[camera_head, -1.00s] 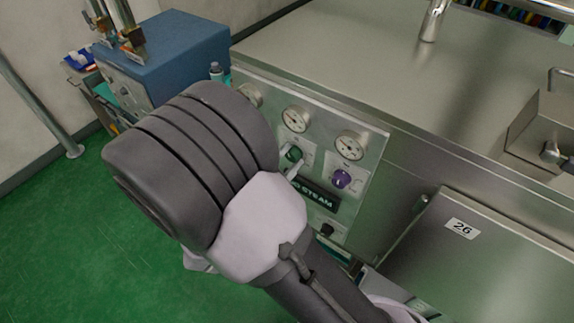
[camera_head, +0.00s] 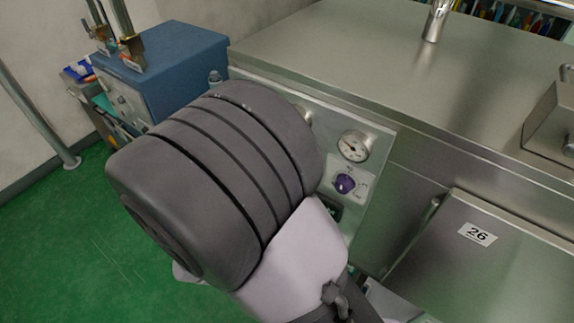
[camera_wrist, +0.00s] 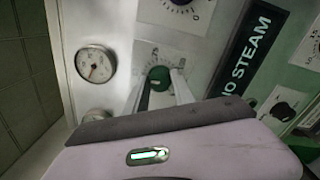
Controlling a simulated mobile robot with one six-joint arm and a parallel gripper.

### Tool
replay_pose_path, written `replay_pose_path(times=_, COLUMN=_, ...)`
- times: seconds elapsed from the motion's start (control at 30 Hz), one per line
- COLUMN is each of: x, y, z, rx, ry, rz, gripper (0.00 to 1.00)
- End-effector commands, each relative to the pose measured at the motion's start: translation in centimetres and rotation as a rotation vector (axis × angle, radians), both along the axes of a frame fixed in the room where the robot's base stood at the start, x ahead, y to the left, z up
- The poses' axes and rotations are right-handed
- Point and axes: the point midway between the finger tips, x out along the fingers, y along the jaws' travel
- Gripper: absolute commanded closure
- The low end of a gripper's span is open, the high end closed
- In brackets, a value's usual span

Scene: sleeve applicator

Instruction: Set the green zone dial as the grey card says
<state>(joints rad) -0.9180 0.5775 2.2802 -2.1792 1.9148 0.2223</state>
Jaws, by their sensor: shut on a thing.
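The green zone dial (camera_wrist: 158,78) sits on a pale scale plate on the machine's front panel, in the wrist view. My gripper (camera_wrist: 159,86) has its two light fingers on either side of the dial and is shut on it. The dial's pointer and scale marks are too small and blurred to read. In the head view my arm hides the green dial and my gripper. I cannot make out a grey card in either view.
A purple dial (camera_head: 345,184) and a round gauge (camera_head: 354,146) are on the same panel. A black knob (camera_wrist: 282,110) and a dark "STEAM" sign (camera_wrist: 248,52) are close to my gripper. A door marked 26 (camera_head: 450,255) is at right.

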Motion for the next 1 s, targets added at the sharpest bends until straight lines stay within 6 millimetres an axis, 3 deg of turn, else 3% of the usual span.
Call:
replay_pose_path(times=0.27, x=0.0, y=0.0, z=0.0, rx=-0.001, ry=0.001, rz=0.000, gripper=1.00)
replay_pose_path(times=0.3, x=0.0, y=0.0, z=0.0, rx=-0.001, ry=0.001, rz=0.000, gripper=0.64)
replay_pose_path(times=0.4, x=0.0, y=0.0, z=0.0, rx=-0.001, ry=0.001, rz=0.000, gripper=0.48)
replay_pose_path(times=0.83, x=-0.1, y=0.1, z=0.0, rx=-0.001, ry=0.001, rz=0.001, gripper=0.48)
replay_pose_path(times=1.0, x=-2.1, y=1.8, z=0.1, rx=-0.002, ry=0.001, rz=0.006, gripper=0.48)
